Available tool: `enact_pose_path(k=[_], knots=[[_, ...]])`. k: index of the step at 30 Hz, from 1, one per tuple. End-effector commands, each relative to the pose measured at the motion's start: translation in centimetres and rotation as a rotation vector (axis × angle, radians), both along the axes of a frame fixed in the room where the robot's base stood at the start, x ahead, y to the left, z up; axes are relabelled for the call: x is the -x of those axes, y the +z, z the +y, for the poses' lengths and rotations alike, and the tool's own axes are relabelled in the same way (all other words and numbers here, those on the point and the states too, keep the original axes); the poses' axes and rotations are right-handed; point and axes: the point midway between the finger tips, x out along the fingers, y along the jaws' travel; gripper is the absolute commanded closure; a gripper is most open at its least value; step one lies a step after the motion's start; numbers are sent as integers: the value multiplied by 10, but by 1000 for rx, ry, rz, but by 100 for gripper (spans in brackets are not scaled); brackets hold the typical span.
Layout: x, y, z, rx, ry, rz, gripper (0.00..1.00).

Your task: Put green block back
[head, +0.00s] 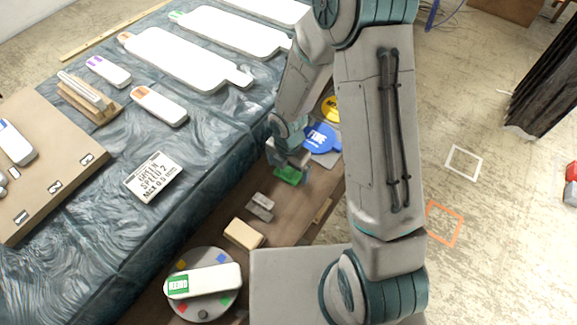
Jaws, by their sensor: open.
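A small green block (287,175) lies on the brown wooden bench (278,222), partly hidden by my gripper. My gripper (291,166) is open, with its fingers low over and around the block's far side; I cannot tell whether they touch it. A round grey disc (189,310) on the near bench has small coloured squares around it. A white paddle-shaped piece with a green end (205,281), lettered GREEN, lies across the disc. A card (152,177) reading roughly "GREEN SPEED 2" lies on the blue-grey cloth.
A grey block (260,206) and a tan block (244,233) sit between my gripper and the disc. A blue round piece (321,137) and a yellow one (330,107) lie beyond the gripper. The cloth-covered table (221,130) rises along the left.

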Motion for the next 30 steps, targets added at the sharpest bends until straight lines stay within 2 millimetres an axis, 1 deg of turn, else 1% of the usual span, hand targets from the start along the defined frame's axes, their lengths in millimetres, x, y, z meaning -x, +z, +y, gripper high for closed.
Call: enact_pose_path(k=[4,7,11,15,18,21,24,30], knots=[[0,5,0,0,-1,0,6],[-1,17,0,-2,-2,-3,6],[-1,43,-1,-2,-3,-5,6],[-1,75,0,-1,-4,-5,6],[-1,95,0,-1,-2,-4,6],[-1,109,0,0,-2,-3,6],[-1,119,0,0,-2,-2,6],[0,125,-1,2,-12,-2,6]])
